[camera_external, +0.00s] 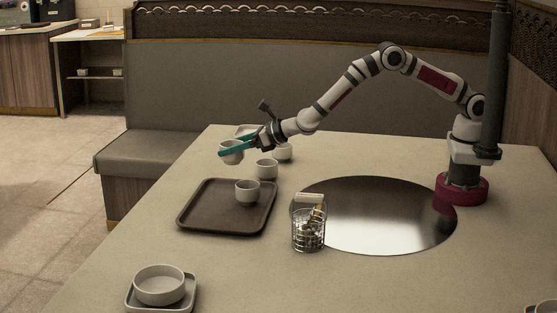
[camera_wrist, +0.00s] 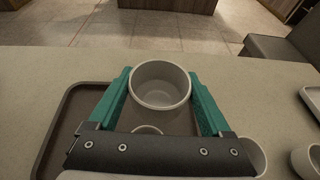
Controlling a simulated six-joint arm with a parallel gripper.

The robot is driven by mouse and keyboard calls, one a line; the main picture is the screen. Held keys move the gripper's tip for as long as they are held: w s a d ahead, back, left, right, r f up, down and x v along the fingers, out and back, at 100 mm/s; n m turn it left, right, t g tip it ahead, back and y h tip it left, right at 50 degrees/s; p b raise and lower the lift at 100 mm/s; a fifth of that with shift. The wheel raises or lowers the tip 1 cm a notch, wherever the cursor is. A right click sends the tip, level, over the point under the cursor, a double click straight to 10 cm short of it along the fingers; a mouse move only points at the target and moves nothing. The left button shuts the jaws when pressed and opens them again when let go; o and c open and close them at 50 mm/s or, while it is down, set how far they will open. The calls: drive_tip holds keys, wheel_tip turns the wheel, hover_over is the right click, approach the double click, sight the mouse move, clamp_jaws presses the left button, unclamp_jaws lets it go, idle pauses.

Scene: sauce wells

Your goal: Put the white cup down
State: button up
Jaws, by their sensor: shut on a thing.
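My gripper (camera_external: 234,151) is shut on a white cup (camera_external: 231,158), with its teal fingers on either side of the cup. The held cup (camera_wrist: 160,84) is upright and open at the top in the wrist view. It is held in the air, and the brown tray (camera_wrist: 71,112) shows below and around it. In the external view the tray (camera_external: 190,217) lies on the table with another white cup (camera_external: 247,193) standing on it. The rim of a cup (camera_wrist: 147,130) partly shows below the held cup in the wrist view, largely hidden by my gripper.
White cups (camera_external: 267,170) (camera_external: 284,152) stand on the table beyond the tray. A wire basket with small items (camera_external: 309,236) stands by a dark round plate (camera_external: 390,215). A bowl on a square dish (camera_external: 160,285) is at the front left. Bare table lies between tray and bowl.

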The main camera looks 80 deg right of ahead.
drive_tip(key=w+d, duration=0.1)
drive_tip(key=d, duration=0.3)
hover_over(214, 208)
drive_tip(key=shift+h, duration=0.4)
wheel_tip(214, 208, down, 7)
wheel_tip(214, 208, down, 4)
drive_tip(key=shift+a, duration=0.1)
drive_tip(key=shift+f, duration=0.1)
